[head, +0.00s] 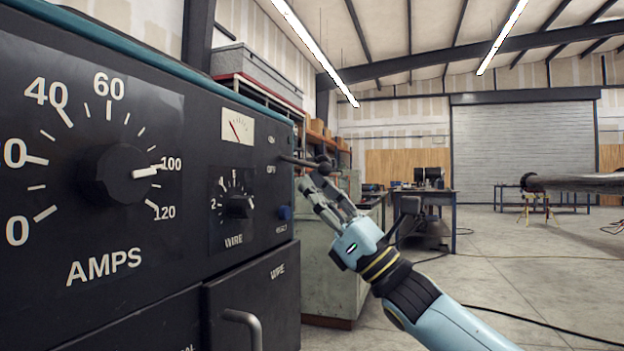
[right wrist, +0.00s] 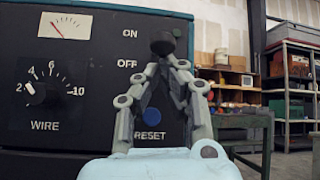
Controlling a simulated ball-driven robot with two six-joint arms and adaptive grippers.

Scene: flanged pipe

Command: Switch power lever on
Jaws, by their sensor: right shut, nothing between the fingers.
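The power lever (head: 300,161) is a dark rod sticking out from the right part of the black machine's front panel, beside small ON and OFF labels. In the right wrist view its round black knob (right wrist: 162,43) shows just above my fingertips, at a height between the two labels. I cannot tell whether it is set to on or off. My right gripper (head: 312,187) is shut and empty, its fingertips just below the lever. It also shows in the right wrist view (right wrist: 168,66). Whether the fingertips touch the lever is unclear. My left gripper is not in view.
The panel carries a large AMPS dial (head: 120,174), a WIRE dial (head: 238,206), a meter (head: 238,127) and a blue reset button (right wrist: 152,116). A drawer handle (head: 243,328) juts out below.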

